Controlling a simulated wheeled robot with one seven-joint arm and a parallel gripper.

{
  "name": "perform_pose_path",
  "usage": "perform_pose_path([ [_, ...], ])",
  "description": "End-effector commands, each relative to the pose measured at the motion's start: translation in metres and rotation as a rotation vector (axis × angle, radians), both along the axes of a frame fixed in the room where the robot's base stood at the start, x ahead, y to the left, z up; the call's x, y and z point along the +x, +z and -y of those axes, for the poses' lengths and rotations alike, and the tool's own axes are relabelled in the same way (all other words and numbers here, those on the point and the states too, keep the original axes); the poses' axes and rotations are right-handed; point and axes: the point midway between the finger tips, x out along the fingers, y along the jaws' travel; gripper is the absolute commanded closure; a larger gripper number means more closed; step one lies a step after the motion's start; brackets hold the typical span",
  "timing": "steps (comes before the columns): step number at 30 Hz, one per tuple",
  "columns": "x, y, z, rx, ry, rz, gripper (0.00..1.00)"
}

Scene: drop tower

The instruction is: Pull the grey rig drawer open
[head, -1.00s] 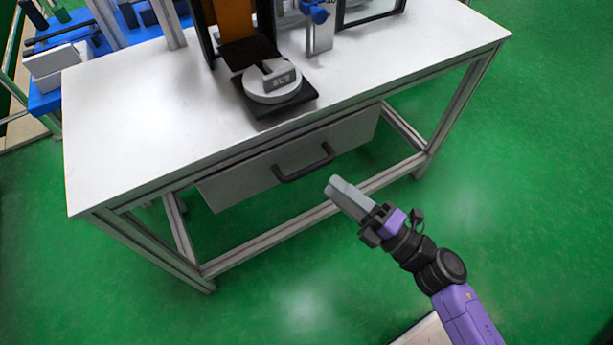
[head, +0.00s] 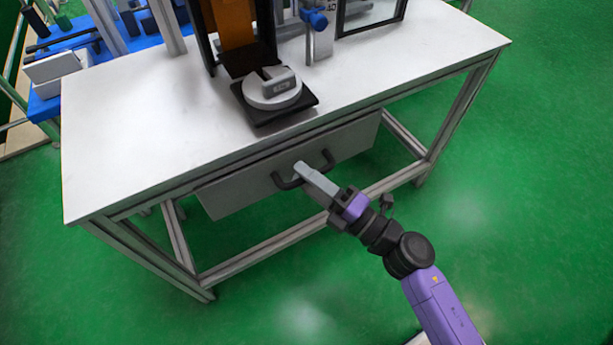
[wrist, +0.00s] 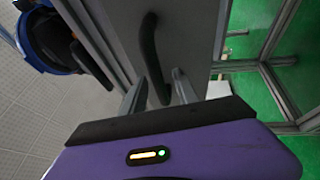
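The grey rig drawer (head: 233,192) hangs under the white table top and looks shut. Its dark bar handle (head: 287,183) runs across the front. My gripper (head: 301,170) is at the handle, its fingertips overlapping the handle's middle in the head view. In the wrist view the drawer front (wrist: 185,40) fills the upper middle, and the handle (wrist: 150,55) runs down between the two spread fingers of my gripper (wrist: 158,90). The fingers stand apart with gaps beside the bar.
The white table (head: 130,130) has metal legs and a lower rail (head: 265,240) below the drawer. A dark plate with a round grey weight (head: 272,92) stands on top near the front edge. The green floor (head: 490,220) in front and right is clear.

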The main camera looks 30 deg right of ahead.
Motion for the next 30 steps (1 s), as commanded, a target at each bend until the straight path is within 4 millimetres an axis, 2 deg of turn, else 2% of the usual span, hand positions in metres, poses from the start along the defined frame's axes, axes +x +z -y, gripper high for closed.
perform_pose_path([
  [1,-0.0002,-0.0001,0.0,0.0,0.0,0.0,0.64],
  [6,-0.0003,-0.0002,0.0,0.0,0.0,0.0,0.97],
  [7,-0.0003,-0.0002,0.0,0.0,0.0,0.0,1.0],
  [30,-0.0006,-0.0006,0.0002,0.0,0.0,-0.001,1.0],
])
